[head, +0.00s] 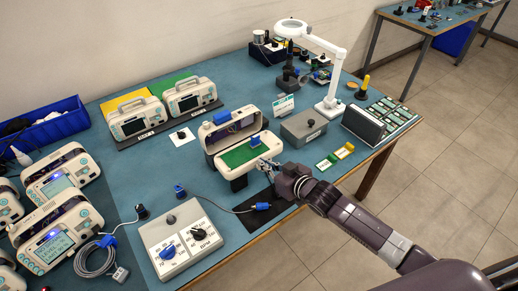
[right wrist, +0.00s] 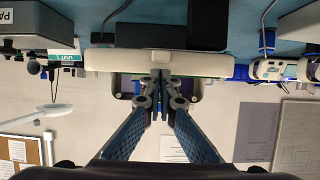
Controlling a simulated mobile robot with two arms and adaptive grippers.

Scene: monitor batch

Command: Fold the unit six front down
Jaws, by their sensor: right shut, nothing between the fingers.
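The open cream unit (head: 231,128) stands in the middle of the table. Its front (head: 222,163) is hinged out and down toward me, showing a green board (head: 236,156) with a blue part (head: 256,141) on it. A dark block (head: 238,184) is below the front's near edge. My right gripper (head: 266,164) is shut and empty at the front's right end. In the right wrist view its fingertips (right wrist: 160,76) are close together by a long cream edge (right wrist: 115,59); I cannot tell whether they touch it. My left gripper is not in view.
A grey box (head: 303,127) and magnifier lamp (head: 331,98) stand to the right. Several monitors (head: 62,232) line the left.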

